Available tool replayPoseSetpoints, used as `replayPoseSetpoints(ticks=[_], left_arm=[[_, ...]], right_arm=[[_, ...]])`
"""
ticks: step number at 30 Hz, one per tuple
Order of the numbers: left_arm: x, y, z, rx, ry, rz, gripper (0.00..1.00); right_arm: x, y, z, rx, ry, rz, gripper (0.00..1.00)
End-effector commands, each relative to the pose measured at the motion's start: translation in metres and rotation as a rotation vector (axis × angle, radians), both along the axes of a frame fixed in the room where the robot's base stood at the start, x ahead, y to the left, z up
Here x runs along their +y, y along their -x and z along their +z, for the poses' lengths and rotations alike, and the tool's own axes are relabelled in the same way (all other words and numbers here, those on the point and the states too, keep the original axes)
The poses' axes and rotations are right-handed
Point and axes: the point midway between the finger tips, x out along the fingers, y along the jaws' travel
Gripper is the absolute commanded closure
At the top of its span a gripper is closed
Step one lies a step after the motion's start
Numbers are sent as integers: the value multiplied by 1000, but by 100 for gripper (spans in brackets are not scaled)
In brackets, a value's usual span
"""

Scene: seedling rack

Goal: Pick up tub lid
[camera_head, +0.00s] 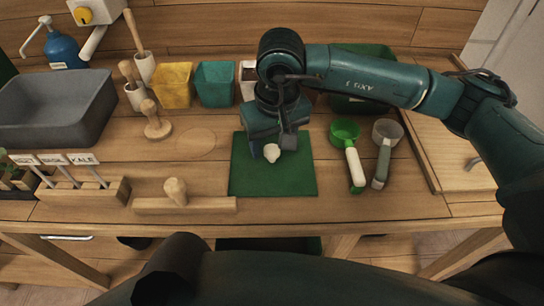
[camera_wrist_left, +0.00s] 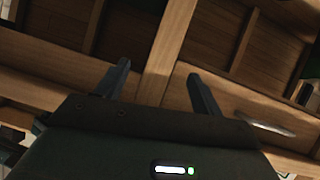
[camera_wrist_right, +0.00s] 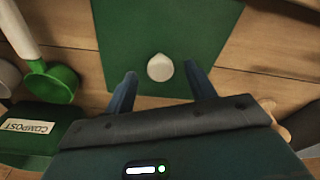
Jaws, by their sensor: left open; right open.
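The tub lid (camera_head: 246,180) appears to be the flat dark green square lying on the bench; it also shows in the right wrist view (camera_wrist_right: 120,45). A pale round knob (camera_head: 271,153) stands near its middle and also shows in the right wrist view (camera_wrist_right: 160,68). My right gripper (camera_head: 272,146) is over the lid, pointing down, open, with the knob between the lines of its fingers (camera_wrist_right: 161,82). I cannot tell how high the fingertips are. My left gripper (camera_wrist_left: 158,72) is open and empty, facing wooden bench framing.
A green tub (camera_head: 360,100), labelled COMPOST in the right wrist view (camera_wrist_right: 30,127), stands behind my right arm. A green scoop (camera_head: 352,160) and grey scoop (camera_head: 383,155) lie right of the lid. A wooden block with a knob (camera_head: 180,203) is at left. Yellow (camera_head: 172,86) and teal (camera_head: 214,84) pots stand behind.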

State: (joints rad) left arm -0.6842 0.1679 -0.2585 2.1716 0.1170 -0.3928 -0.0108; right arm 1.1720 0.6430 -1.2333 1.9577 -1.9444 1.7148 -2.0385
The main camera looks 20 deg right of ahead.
Motion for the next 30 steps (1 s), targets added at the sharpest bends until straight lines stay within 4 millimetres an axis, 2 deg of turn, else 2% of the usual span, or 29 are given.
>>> replayPoseSetpoints(ticks=[3,6,14,30], left_arm=[[1,0,2,1,-7,-1,32],[1,0,1,1,-11,-1,32],[2,-1,1,-1,-13,-2,32],[2,-1,1,-1,-13,-2,32]], right_arm=[[1,-1,-17,3,0,0,45],[1,-2,-25,2,1,0,45],[1,-3,-27,-1,0,0,46],[1,-3,-26,0,0,0,90]])
